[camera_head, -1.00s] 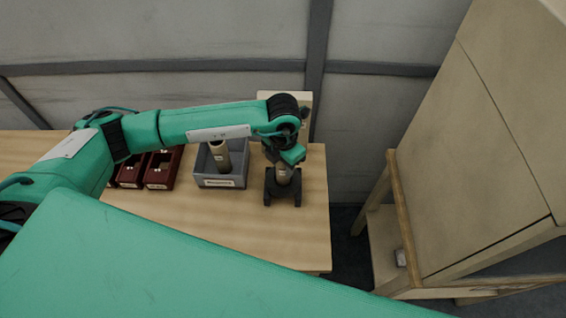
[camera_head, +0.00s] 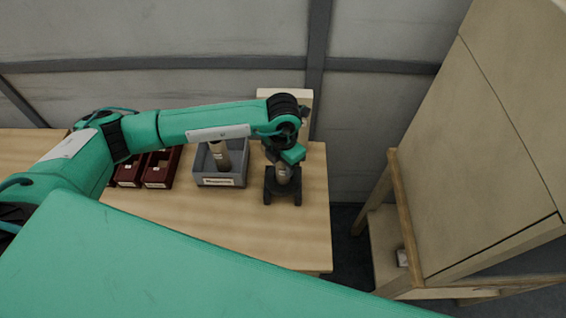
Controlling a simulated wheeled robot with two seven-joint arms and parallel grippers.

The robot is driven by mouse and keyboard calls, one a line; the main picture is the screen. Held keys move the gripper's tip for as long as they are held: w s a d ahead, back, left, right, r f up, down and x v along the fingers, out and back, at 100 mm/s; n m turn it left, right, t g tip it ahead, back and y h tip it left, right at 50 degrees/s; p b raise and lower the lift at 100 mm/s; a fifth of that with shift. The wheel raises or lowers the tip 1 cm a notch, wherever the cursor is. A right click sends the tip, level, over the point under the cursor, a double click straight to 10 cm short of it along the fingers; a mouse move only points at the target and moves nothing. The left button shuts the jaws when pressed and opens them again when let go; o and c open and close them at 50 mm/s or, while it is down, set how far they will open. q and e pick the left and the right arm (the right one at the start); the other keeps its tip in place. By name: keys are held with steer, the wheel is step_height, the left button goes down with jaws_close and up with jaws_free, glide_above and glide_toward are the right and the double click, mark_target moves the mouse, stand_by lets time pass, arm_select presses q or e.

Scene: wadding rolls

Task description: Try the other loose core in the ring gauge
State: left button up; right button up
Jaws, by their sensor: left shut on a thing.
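My left gripper (camera_head: 283,190) points down over the right part of the table and is shut on a tan core (camera_head: 283,174), seen between its dark fingers. The ring gauge cannot be made out in this view; my gripper and arm cover that part of the table. Another tan core (camera_head: 220,157) stands, slightly tilted, in a grey labelled bin (camera_head: 238,181) just left of my gripper. My right gripper is not in view.
Dark red boxes (camera_head: 157,184) stand left of the grey bin, partly behind my left arm. The wooden table (camera_head: 220,220) is clear in front of the bin. A tall beige cabinet (camera_head: 490,150) stands to the right, beyond a gap.

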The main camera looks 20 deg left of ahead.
arm_select(q)
steer(key=shift+f+b, duration=0.25)
steer(key=shift+b, duration=0.1)
stand_by(1.6)
steer(key=o, duration=1.1)
steer(key=shift+c, duration=0.2)
steer(key=shift+r, duration=0.1)
